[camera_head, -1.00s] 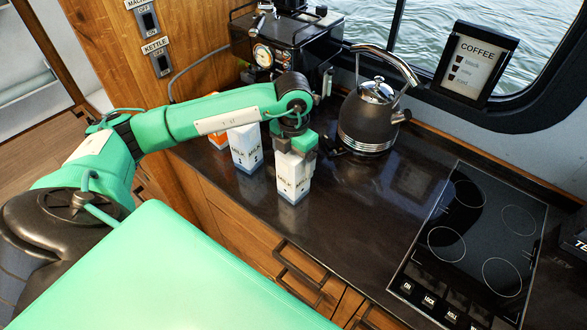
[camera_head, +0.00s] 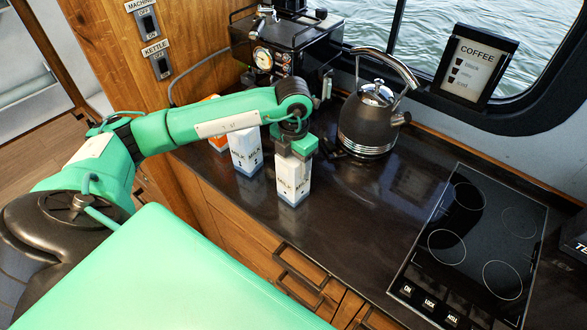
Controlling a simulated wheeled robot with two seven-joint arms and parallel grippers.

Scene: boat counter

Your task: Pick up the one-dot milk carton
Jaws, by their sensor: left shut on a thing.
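A white milk carton with a blue base (camera_head: 292,186) stands upright on the dark counter, the nearest to the right of the cartons. My left gripper (camera_head: 295,155) comes down from above and is shut on its top, hiding part of it. The dot marking on this carton is too small to read surely. A second white milk carton (camera_head: 245,152) stands just left of it, with small dark marks low on its side. My right gripper is not in view.
An orange-topped carton (camera_head: 213,143) is partly hidden behind my left arm. A black kettle (camera_head: 368,124) stands behind right of the held carton, and a coffee machine (camera_head: 285,50) at the back. The dark counter (camera_head: 345,215) is clear towards the cooktop (camera_head: 477,235).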

